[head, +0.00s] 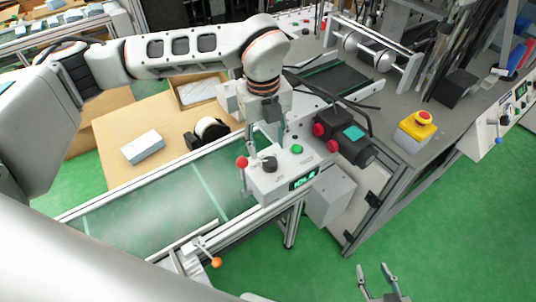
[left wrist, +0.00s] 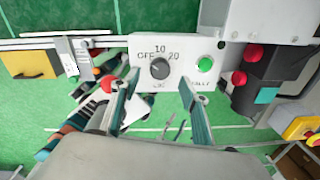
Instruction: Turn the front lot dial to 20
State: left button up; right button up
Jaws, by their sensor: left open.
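The lot dial (head: 269,164) is a dark round knob on top of a white control box (head: 270,184). In the left wrist view the dial (left wrist: 159,69) has OFF printed at its left, 10 above and 20 at its right. Its pointer is too small to read surely. My left gripper (head: 264,143) is over the box, its fingers apart. In the left wrist view the fingers of my left gripper (left wrist: 158,86) stand on either side of the dial, not closed on it. My right gripper (head: 376,273) is low at the bottom edge, fingers apart and empty.
A green button (head: 297,149) sits right of the dial. A red-knobbed lever (head: 242,162) stands close at its left. A dark machine with red knobs (head: 345,135) is at the right. A green conveyor (head: 160,200) runs left.

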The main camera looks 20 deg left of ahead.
aim_at(269, 160)
pick_arm(q)
notch_tip(269, 160, down, 6)
jog(key=shift+d+r+p, duration=0.15)
jog(key=shift+p, duration=0.15)
jog(key=shift+c, duration=0.5)
jog(key=c, duration=1)
